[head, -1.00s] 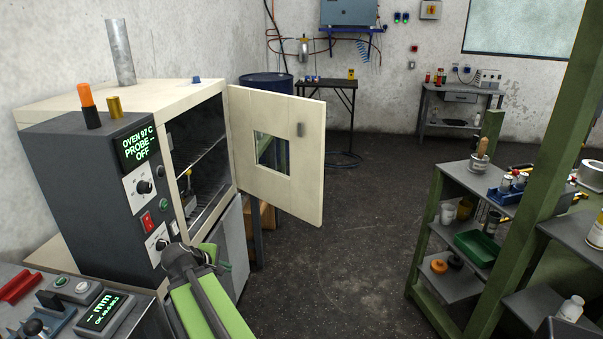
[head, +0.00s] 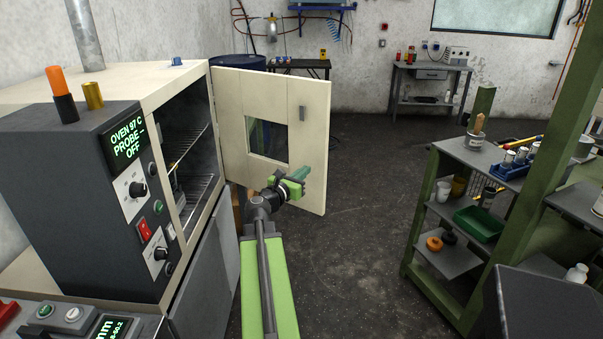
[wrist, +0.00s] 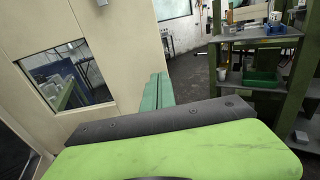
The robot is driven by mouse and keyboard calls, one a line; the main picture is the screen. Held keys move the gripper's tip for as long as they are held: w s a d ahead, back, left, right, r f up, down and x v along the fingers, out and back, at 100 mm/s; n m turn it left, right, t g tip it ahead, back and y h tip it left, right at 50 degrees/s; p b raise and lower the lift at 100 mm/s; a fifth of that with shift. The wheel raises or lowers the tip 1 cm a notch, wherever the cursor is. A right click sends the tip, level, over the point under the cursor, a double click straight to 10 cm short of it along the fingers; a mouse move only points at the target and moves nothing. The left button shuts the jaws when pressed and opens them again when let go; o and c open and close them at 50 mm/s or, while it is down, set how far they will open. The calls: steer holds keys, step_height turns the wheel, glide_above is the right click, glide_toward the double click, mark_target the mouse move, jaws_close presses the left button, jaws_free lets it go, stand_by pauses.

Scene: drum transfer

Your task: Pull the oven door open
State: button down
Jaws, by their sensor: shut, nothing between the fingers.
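The oven (head: 90,190) stands at the left with its cream door (head: 230,100) swung wide open, hinged at the right side of the opening. Wire racks (head: 185,150) show inside the dark chamber. My gripper (head: 303,175) is shut and empty, in front of the door's lower part, below and right of the window. In the wrist view the green fingers (wrist: 157,92) lie together beside the door panel (wrist: 115,50); I cannot tell whether they touch it.
A green-framed shelf (head: 470,190) with jars and a green bin stands at the right. A dark box (head: 545,300) is at the lower right. Dark floor (head: 360,220) lies free between the door and the shelf. A blue drum (head: 237,67) is behind the door.

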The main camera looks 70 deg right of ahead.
mark_target(322, 157)
steer(key=d, duration=0.3)
steer(key=s+d, duration=0.1)
steer(key=d, duration=0.5)
steer(key=shift+s+d, duration=0.25)
